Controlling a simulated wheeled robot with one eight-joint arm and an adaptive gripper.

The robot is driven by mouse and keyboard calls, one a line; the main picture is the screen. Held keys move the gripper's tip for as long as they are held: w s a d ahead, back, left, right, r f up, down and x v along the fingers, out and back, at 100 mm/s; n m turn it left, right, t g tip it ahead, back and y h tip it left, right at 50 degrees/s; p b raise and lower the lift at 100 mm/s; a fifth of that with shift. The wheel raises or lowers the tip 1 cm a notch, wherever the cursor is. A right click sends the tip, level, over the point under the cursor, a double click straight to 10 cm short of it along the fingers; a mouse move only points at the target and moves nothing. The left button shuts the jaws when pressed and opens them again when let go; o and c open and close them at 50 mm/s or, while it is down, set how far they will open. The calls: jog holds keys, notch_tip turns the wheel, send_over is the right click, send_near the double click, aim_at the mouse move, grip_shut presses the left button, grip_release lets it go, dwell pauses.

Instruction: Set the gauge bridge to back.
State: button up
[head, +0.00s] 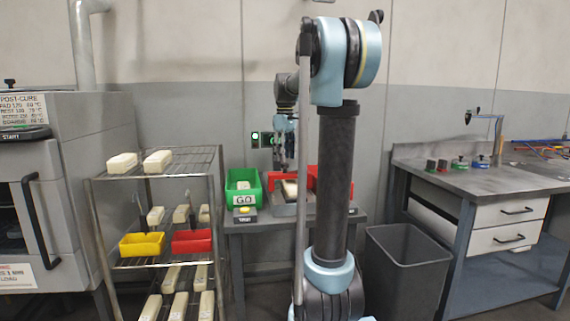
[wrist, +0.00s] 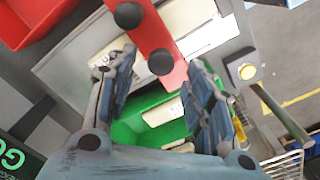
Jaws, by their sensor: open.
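The gauge bridge (wrist: 151,35) is a red bar with two black knobs in the wrist view, crossing over a pale grey plate (wrist: 75,60). In the head view a red part of it (head: 275,178) shows on the small bench, partly hidden by my arm. My gripper (wrist: 164,58) is open and empty. Its two fingers spread on either side of the lower knob (wrist: 160,62) in the picture; I cannot tell whether they touch it. In the head view my gripper (head: 284,163) points down over the gauge. A cream block (wrist: 110,40) lies on the plate beside the bridge.
A green GO bin (head: 243,187) stands left of the gauge, with a yellow button (head: 244,210) in front. A red bin (head: 318,181) stands on the right. A wire rack (head: 160,262) with cream blocks and a grey waste bin (head: 405,260) flank the bench.

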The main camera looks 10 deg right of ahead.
aim_at(290, 176)
jog(key=shift+f, duration=1.55)
jog(key=shift+d, duration=0.1)
grip_shut()
